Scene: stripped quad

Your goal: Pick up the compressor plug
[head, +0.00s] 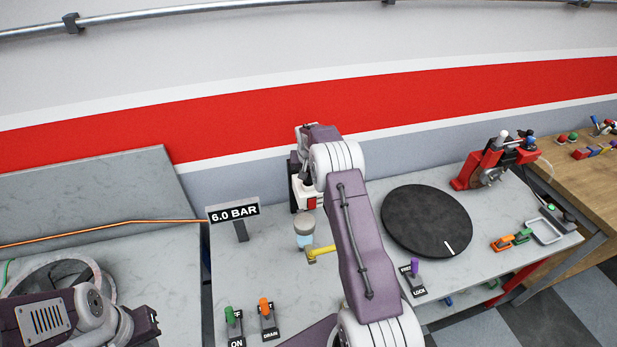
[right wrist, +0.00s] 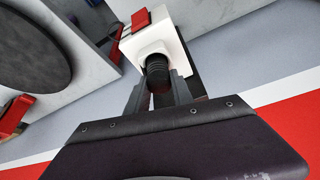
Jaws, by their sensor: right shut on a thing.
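The compressor plug, a black ribbed piece (right wrist: 157,70), sits against the face of a white box (right wrist: 168,32) with a red switch (right wrist: 141,19) in the right wrist view. My right gripper (right wrist: 158,88) is shut on the plug, a finger on each side. In the head view the white box (head: 304,194) stands at the back of the table, partly behind my right arm; the plug cannot be made out there. My left gripper (head: 152,322) is at the lower left, away from the plug; its jaw opening is unclear.
A "6.0 BAR" sign (head: 234,212), a jar (head: 304,230) and a yellow lever (head: 320,251) stand left of my right arm. A black turntable (head: 427,220) and red machine (head: 490,163) are to its right. Green (head: 230,314) and orange (head: 264,306) levers are in front.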

